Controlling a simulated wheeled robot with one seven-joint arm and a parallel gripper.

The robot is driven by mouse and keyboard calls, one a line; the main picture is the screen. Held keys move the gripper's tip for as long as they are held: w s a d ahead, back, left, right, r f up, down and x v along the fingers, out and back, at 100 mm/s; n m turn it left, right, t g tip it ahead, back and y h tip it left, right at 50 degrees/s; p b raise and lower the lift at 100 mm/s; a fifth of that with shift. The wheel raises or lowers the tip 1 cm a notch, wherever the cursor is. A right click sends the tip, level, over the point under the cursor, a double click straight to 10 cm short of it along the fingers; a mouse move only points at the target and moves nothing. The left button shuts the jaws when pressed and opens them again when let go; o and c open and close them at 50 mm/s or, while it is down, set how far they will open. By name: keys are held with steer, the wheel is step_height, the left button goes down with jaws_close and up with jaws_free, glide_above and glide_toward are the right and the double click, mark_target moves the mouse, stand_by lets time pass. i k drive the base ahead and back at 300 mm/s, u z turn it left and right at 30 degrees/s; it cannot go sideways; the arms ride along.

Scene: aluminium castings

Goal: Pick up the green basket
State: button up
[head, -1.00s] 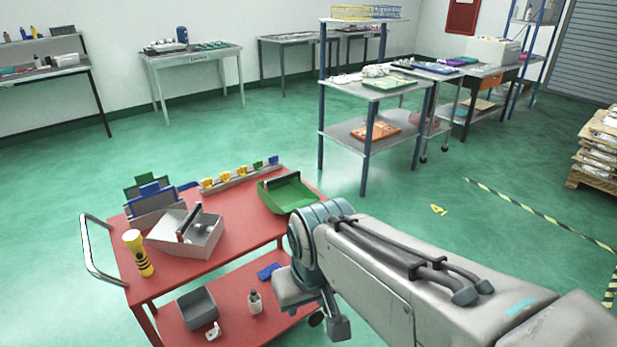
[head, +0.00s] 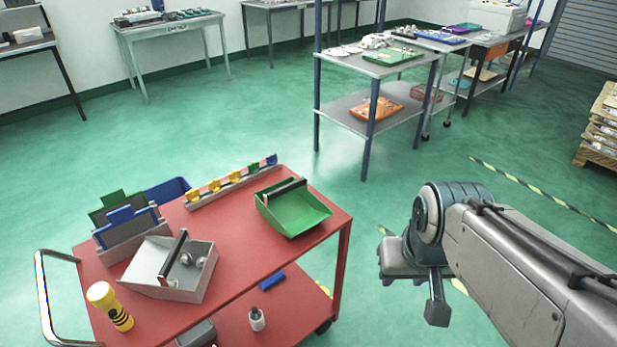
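The green basket (head: 293,212) is an open green tray with a dark bar handle across its back. It sits on the top shelf of the red cart (head: 250,268), near the cart's right end. My gripper (head: 437,312) hangs at the end of my arm, right of the cart and apart from the basket. Its fingers are seen side-on, so I cannot tell whether they are open or shut. Nothing shows in it.
A grey basket (head: 176,268) and a yellow flashlight (head: 111,306) stand on the cart's left part. A rack with coloured clips (head: 232,185) lies behind the green basket. A shelf unit (head: 371,108) stands behind. The floor right of the cart is open.

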mark_target(288, 206)
steer(key=u, duration=0.25)
steer(key=i, duration=0.85)
steer(key=u, duration=0.5)
